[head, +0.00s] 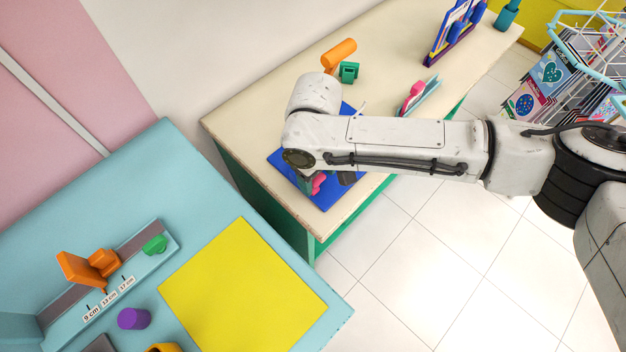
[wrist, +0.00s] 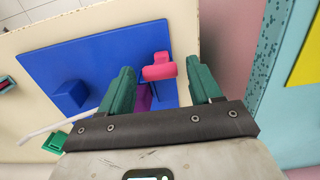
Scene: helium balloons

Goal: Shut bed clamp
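A blue board (wrist: 110,62) lies on the cream table, with a pink-red clamp-like part (wrist: 159,68) near one edge and a purple piece (wrist: 143,97) beside it. I take this to be the bed clamp; whether it is open or shut I cannot tell. In the head view the blue board (head: 279,160) and pink part (head: 318,184) are largely covered by my arm. My gripper (wrist: 160,66) has its two green fingers spread apart, with the pink part showing between and beyond the tips. I cannot tell if they touch it.
A blue block (wrist: 69,95) stands on the board. The cream table (head: 235,120) also bears an orange-handled tool (head: 339,55) and a green part (head: 349,72). A teal table (head: 200,190) at left carries an orange slider on a ruler (head: 90,266) and a yellow sheet (head: 243,288).

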